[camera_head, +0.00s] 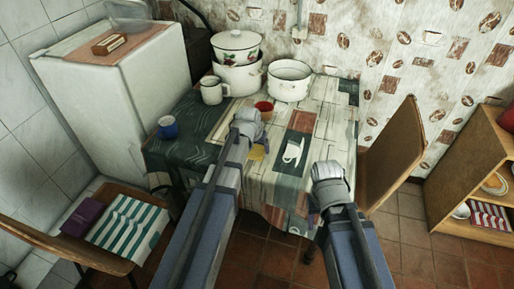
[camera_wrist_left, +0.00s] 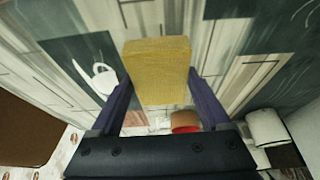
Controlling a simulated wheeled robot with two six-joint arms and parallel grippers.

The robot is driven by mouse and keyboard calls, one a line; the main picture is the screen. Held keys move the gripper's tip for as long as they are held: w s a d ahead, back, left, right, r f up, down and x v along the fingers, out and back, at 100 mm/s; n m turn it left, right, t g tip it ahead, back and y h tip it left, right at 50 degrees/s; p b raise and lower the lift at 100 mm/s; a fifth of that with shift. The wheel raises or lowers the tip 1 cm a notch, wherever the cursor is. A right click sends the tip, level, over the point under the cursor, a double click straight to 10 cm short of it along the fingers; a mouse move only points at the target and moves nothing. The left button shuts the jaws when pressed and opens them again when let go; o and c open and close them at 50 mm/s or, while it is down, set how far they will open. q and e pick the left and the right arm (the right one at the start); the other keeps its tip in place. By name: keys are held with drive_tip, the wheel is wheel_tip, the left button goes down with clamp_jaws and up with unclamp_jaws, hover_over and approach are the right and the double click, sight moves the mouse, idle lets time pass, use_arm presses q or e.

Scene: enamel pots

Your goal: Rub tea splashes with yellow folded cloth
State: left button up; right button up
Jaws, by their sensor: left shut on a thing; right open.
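The yellow folded cloth (camera_wrist_left: 158,66) is a thick block between the two fingers of my left gripper (camera_wrist_left: 158,92) in the left wrist view. In the head view a bit of the cloth (camera_head: 257,152) shows below my left gripper (camera_head: 250,130), over the table's front part. My left gripper is shut on it. I cannot tell whether the cloth touches the tabletop. My right gripper (camera_head: 328,172) is open at the table's front edge, right of the left one. I cannot make out any tea splashes; my left arm and the cloth hide part of the tabletop.
The patterned table (camera_head: 335,125) holds a red cup (camera_head: 264,108), white mug (camera_head: 213,91), blue mug (camera_head: 168,127), lidded pot (camera_head: 237,60) and open pot (camera_head: 289,80). The white cup shape (camera_head: 293,151) looks printed. Chairs stand left (camera_head: 70,245) and right (camera_head: 395,150).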

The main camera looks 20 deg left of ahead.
sight(257, 148)
use_arm(q)
drive_tip(key=shift+r, duration=0.35)
wheel_tip(257, 148, up, 3)
drive_tip(key=p, duration=0.3)
drive_tip(key=shift+r, duration=0.1)
idle(0.5)
